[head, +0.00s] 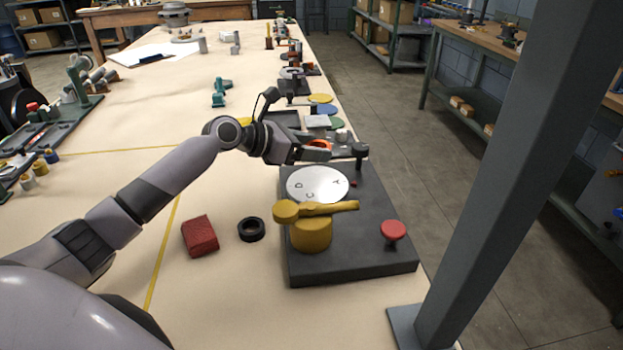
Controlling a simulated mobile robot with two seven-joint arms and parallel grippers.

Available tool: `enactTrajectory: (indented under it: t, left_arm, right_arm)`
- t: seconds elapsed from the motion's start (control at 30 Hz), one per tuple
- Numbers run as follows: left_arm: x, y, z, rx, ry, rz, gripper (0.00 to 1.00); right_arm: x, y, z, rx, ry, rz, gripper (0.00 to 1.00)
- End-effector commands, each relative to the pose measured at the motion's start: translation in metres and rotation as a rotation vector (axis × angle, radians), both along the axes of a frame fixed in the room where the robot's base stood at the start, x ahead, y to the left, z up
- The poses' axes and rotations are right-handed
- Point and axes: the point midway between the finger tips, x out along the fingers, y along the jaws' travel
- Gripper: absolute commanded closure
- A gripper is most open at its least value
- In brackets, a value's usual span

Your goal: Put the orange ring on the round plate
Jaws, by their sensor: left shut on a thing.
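The round plate (317,184) is a white disc with letters on it, lying flat on a dark grey base block (345,266). My left arm reaches in from the left, and my left gripper (325,149) is just beyond the plate's far edge. It is shut on the orange ring (320,144), which shows only in part between the fingers. The ring appears to be above and behind the plate, apart from it; the exact height is hard to tell. My right gripper is out of view.
A yellow cylinder with a lever (312,232) and a red knob (393,230) stand on the base block. A red block (200,236) and a black ring (251,229) lie to its left. Coloured discs (321,98) and parts crowd behind. A grey post (510,150) rises at right.

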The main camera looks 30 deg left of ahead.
Motion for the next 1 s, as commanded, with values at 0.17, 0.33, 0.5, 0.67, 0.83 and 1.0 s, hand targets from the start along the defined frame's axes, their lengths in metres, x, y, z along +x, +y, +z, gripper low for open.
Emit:
enactTrajectory:
  t: [0.17,0.33,0.5,0.67,0.83,1.0]
  left_arm:
    - [0.000,0.000,-0.018,-0.002,-0.002,0.001,0.77]
    - [0.000,0.000,-0.042,-0.003,0.001,0.000,0.77]
    - [0.000,0.000,-0.069,-0.003,-0.002,0.002,0.77]
    - [0.001,0.000,-0.075,-0.001,-0.005,0.001,0.77]
    - [0.000,0.000,-0.075,-0.001,-0.004,0.001,0.77]
    - [0.000,0.000,-0.079,-0.002,0.000,0.001,0.36]
  right_arm:
    - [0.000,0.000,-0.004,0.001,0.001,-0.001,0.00]
    - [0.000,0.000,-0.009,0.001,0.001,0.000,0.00]
    - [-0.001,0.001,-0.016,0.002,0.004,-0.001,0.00]
    - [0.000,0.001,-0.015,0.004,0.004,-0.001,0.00]
    - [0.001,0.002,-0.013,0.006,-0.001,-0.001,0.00]
    - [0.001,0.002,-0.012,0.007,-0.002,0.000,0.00]
